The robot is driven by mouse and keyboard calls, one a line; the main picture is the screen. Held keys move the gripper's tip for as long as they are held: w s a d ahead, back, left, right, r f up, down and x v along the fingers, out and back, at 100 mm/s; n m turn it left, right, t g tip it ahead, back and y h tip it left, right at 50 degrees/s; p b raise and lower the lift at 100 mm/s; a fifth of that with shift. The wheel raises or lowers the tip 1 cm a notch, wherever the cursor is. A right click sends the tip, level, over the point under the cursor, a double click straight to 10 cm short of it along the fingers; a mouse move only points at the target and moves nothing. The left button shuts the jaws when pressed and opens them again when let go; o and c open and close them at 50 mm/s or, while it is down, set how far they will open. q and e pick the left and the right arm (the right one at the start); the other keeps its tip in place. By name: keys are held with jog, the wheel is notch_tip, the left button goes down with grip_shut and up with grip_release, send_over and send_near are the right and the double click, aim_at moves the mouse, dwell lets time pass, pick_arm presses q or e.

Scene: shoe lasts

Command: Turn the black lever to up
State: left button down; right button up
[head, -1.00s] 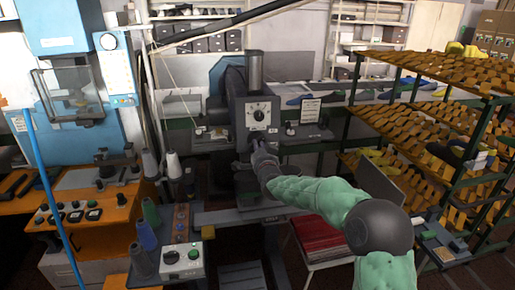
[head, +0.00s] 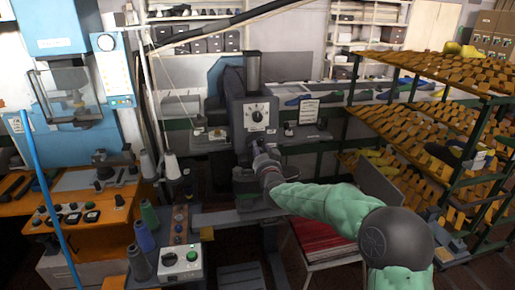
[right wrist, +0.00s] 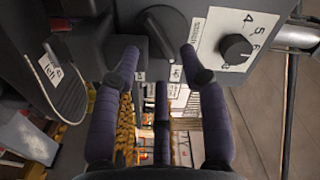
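In the right wrist view a black lever (right wrist: 166,32) sits on the grey machine's face, slanting from upper left to lower right. My right gripper (right wrist: 160,52) is open. Its two purple-grey fingers stand apart on either side of the lever's lower part, with a gap visible between them. I cannot tell whether either finger touches it. In the head view my right gripper (head: 258,152) is in front of the grey machine (head: 236,125), just below its white dial plate, and the lever is not clearly seen there. My left gripper is not in view.
A black knob (right wrist: 236,48) on the numbered plate is close to the right finger. A dark bracket with a label (right wrist: 55,80) is at left.

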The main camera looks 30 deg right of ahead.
jog(key=v, duration=0.4)
jog(key=shift+s+a+r, duration=0.15)
jog(key=shift+s+a, duration=0.1)
jog(key=shift+s, duration=0.1)
